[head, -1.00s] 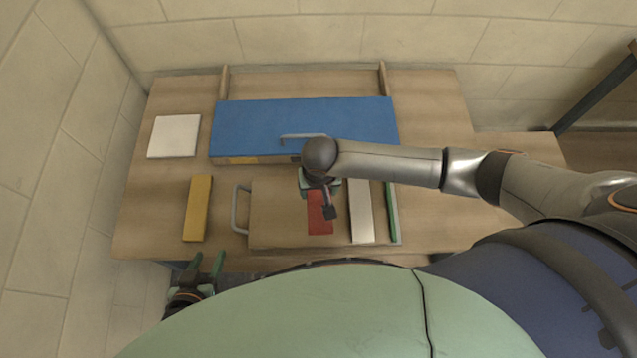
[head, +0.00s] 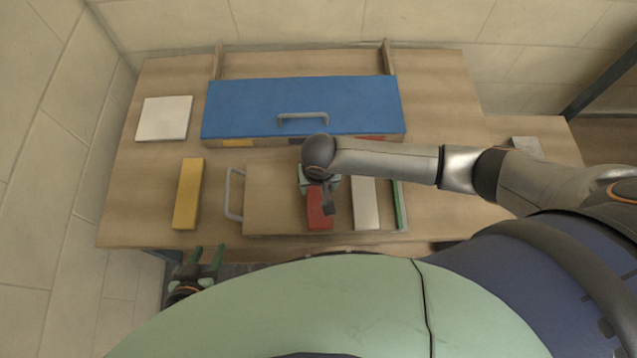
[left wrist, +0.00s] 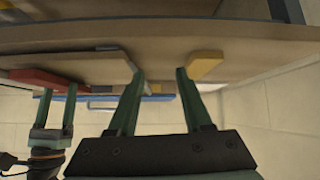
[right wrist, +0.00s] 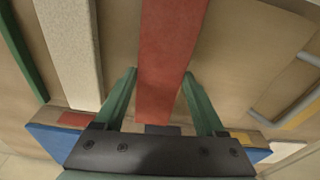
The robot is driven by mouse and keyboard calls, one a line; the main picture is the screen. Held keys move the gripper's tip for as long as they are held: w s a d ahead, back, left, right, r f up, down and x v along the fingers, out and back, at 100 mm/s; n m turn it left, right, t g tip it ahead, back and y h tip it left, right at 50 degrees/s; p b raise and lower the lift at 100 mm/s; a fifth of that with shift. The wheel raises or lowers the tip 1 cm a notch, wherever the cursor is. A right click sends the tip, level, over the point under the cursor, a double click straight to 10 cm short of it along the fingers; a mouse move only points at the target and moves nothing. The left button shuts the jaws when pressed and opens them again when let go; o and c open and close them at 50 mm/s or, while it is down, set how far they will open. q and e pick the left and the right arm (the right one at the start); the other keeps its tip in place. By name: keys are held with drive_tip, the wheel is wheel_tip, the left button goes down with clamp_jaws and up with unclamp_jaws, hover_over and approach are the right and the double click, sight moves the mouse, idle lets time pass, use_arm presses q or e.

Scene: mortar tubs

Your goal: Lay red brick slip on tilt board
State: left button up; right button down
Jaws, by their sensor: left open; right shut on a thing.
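The red brick slip (head: 319,207) lies between the fingers of my right gripper (head: 322,190), over the right part of a light wooden board (head: 272,200) with a grey handle. Whether the slip touches the board below cannot be told. My left gripper (head: 208,262) is open and empty, in front of the table's front edge. The left wrist view shows its spread fingers (left wrist: 157,80) and the red slip (left wrist: 48,79) in my right gripper.
A pale slip (head: 365,203) and a green strip (head: 399,205) lie right of the red slip. A yellow slip (head: 188,195) and a white tile (head: 164,118) are at left. A blue panel (head: 250,108) with a handle stands behind.

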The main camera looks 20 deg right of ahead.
drive_tip(key=shift+f, duration=0.45)
idle(0.3)
unclamp_jaws()
wheel_tip(320, 180, up, 12)
drive_tip(key=s+p, duration=0.1)
drive_tip(key=p, duration=0.1)
drive_tip(key=shift+s+a+r, duration=0.15)
drive_tip(key=shift+s+r, duration=0.05)
drive_tip(key=shift+r, duration=0.05)
